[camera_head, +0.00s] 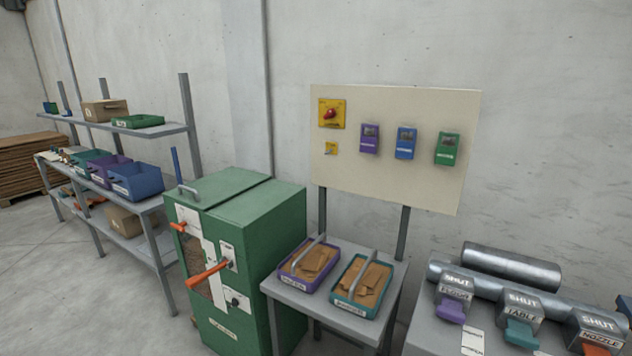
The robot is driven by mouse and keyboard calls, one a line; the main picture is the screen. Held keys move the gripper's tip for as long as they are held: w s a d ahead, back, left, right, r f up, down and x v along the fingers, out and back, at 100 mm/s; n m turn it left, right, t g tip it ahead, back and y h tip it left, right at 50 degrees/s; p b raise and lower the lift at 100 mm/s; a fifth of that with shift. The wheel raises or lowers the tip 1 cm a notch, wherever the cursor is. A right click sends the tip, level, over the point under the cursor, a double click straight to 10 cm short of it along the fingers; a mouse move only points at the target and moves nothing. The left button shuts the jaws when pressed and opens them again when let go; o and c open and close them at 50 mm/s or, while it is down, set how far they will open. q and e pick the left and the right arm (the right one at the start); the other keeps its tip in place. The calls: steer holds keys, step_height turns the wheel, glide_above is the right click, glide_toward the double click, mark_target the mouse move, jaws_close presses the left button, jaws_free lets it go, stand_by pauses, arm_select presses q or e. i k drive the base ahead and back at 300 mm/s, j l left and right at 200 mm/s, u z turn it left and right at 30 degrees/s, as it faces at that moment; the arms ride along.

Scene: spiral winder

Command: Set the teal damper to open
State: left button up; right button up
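The teal damper handle (521,334) sticks out at the lower right, on the front of a grey block (522,305) marked "SHUT" and, it seems, "TABLE". It is the middle one of three dampers. A purple damper handle (451,310) is on its left, and an orange damper handle (596,349) is on its right, partly cut off by the bottom edge. Their blocks also read "SHUT". Neither of my grippers is in view.
Grey pipes (512,264) run behind the dampers. A small table (390,310) with purple (285,266) and teal (345,299) trays stands to their left. Beyond it are a green machine (283,215) with orange handles, a control board (400,100) and shelving (150,205).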

mark_target(520, 333)
steer(key=z, duration=1.5)
